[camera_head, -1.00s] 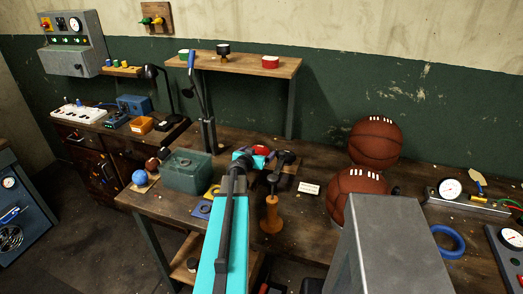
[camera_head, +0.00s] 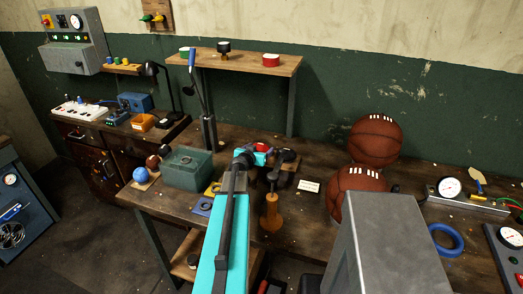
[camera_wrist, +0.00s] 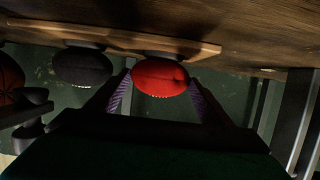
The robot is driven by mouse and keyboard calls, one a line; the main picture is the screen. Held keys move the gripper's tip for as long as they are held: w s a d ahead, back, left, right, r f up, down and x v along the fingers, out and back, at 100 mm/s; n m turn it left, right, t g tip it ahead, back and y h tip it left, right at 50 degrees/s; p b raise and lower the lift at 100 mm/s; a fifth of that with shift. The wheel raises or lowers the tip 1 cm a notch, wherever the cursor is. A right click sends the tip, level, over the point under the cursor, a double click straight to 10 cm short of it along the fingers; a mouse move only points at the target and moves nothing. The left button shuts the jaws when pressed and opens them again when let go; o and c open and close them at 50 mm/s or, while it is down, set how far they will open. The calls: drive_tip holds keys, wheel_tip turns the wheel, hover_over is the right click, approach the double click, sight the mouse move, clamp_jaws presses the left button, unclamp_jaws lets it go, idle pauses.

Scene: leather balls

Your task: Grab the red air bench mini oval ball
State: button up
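The red oval ball (camera_wrist: 160,77) with a row of white laces sits close ahead in the wrist view, where the bench shows at the top. My gripper (camera_wrist: 160,92) is open, with one purple-padded finger on each side of the ball. The gaps between pads and ball look small; contact cannot be made out. In the head view the red ball (camera_head: 261,148) is partly hidden by my gripper (camera_head: 250,155). A black oval ball (camera_wrist: 82,68) sits left of the red one in the wrist view; it also shows in the head view (camera_head: 286,155).
Two brown basketballs (camera_head: 375,140) (camera_head: 357,190) are right of the small balls on the bench (camera_head: 325,160). A green box (camera_head: 187,168) is left, and a raised shelf (camera_head: 240,62) is behind.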

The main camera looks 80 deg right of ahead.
sight(259, 147)
drive_tip(key=c, duration=0.4)
drive_tip(key=shift+o, duration=0.2)
drive_tip(key=shift+r, duration=0.1)
drive_tip(key=shift+r+b, duration=0.75)
drive_tip(key=shift+r, duration=4.2)
